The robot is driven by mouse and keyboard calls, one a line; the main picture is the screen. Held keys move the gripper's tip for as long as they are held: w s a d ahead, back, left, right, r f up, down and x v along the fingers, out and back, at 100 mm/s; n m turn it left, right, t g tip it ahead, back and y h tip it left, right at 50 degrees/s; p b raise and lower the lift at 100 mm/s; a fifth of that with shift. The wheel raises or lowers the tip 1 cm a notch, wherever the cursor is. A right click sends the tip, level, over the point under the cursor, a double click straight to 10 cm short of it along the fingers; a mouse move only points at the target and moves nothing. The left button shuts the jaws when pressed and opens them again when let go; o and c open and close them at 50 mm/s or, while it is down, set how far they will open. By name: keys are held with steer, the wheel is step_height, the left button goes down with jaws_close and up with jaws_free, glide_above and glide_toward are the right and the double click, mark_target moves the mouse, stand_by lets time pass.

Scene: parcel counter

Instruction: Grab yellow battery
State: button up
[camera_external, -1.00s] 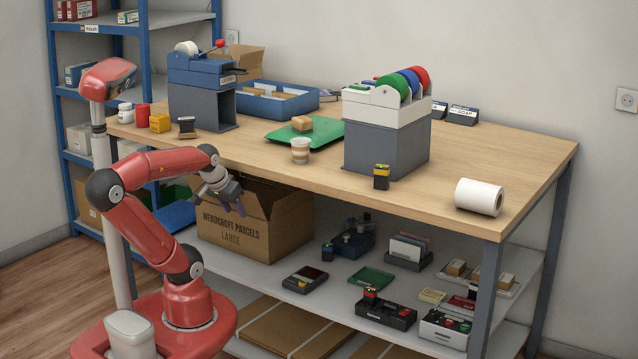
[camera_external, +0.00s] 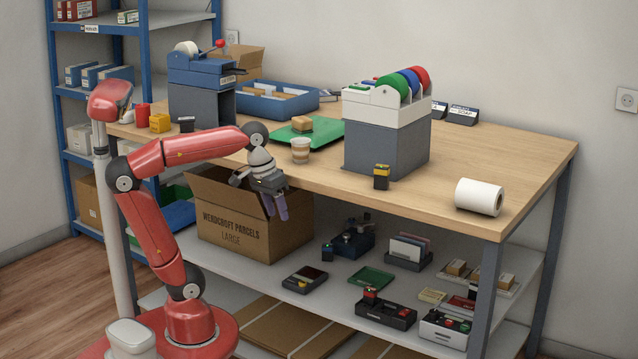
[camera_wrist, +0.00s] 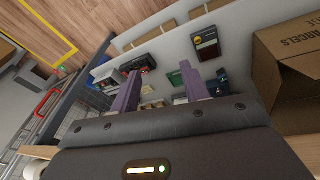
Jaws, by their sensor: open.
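A small black battery with a yellow band near its top (camera_external: 381,177) stands upright on the front edge of the wooden counter (camera_external: 470,150), in front of the grey tape stand. My gripper (camera_external: 276,208) is open and empty, pointing down in front of the cardboard box, left of and lower than the counter battery. In the wrist view its purple fingers (camera_wrist: 160,88) are apart over the shelf; I cannot make out a yellow battery there.
The cardboard box (camera_external: 235,230) is close behind my gripper. The lower shelf holds a black charger with a red-topped block (camera_external: 386,312), a green tray (camera_external: 371,278) and a scanner-like device (camera_external: 305,280).

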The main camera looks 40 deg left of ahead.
steer(key=d+r+m+t+y+p, duration=0.1)
steer(key=d+r+m+p, duration=0.45)
steer(key=d+r, duration=0.7)
step_height(320, 180, up, 7)
steer(key=m+g+h, duration=0.2)
steer(key=m+h, duration=0.1)
steer(key=m, duration=0.4)
glide_above(378, 165)
steer(key=a, duration=0.3)
steer(key=b+x, duration=0.1)
steer(key=x, duration=0.1)
steer(key=b+x, duration=0.1)
steer(key=x, duration=0.2)
steer(key=b+x, duration=0.1)
steer(key=x, duration=0.1)
steer(key=shift+s+d+f, duration=0.1)
steer(key=shift+s+d, duration=0.2)
steer(key=shift+d, duration=0.2)
steer(key=shift+c, duration=0.3)
jaws_close()
